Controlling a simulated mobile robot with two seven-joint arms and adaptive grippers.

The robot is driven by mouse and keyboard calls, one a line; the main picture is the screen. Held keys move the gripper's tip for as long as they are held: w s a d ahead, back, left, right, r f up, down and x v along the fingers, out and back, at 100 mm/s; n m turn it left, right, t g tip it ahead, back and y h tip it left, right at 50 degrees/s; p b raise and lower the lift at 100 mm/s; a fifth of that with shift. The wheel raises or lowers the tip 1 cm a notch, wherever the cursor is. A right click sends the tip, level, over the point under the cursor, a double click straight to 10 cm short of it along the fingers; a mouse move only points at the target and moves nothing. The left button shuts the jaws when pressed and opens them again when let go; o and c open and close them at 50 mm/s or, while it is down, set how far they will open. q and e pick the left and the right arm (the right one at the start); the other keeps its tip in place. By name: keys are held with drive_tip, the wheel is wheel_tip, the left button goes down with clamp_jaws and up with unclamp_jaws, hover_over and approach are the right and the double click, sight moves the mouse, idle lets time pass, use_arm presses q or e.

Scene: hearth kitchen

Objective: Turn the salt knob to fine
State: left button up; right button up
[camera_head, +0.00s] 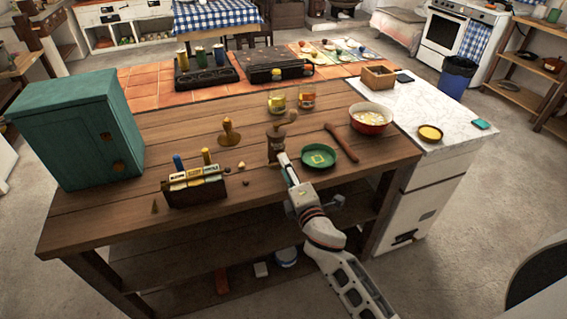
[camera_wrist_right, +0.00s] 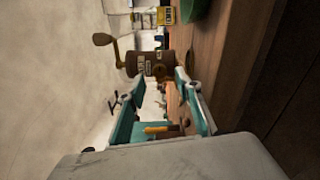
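A brown mill with a crank (camera_head: 275,143) stands upright on the wooden table, left of the green dish. In the right wrist view the mill (camera_wrist_right: 152,66) appears sideways, with its crank to the left and small pale labels on its body. The labels are too small to read, so I cannot tell which part is the salt knob or its setting. My right gripper (camera_head: 285,161) is at the mill's near side. In the wrist view its two teal fingers (camera_wrist_right: 159,85) are apart with nothing held, and the mill lies just beyond the tips. My left gripper is not in view.
A green dish (camera_head: 318,156), a wooden stick (camera_head: 342,143) and a red pot (camera_head: 370,119) are to the right. A caddy (camera_head: 197,188), a wooden stamp (camera_head: 230,132) and a teal cabinet (camera_head: 77,130) are to the left. Jars (camera_head: 277,102) stand behind. The table's front left is mostly clear.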

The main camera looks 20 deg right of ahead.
drive_tip(key=s, duration=0.9)
drive_tip(key=shift+d, duration=0.2)
drive_tip(key=shift+s, duration=0.1)
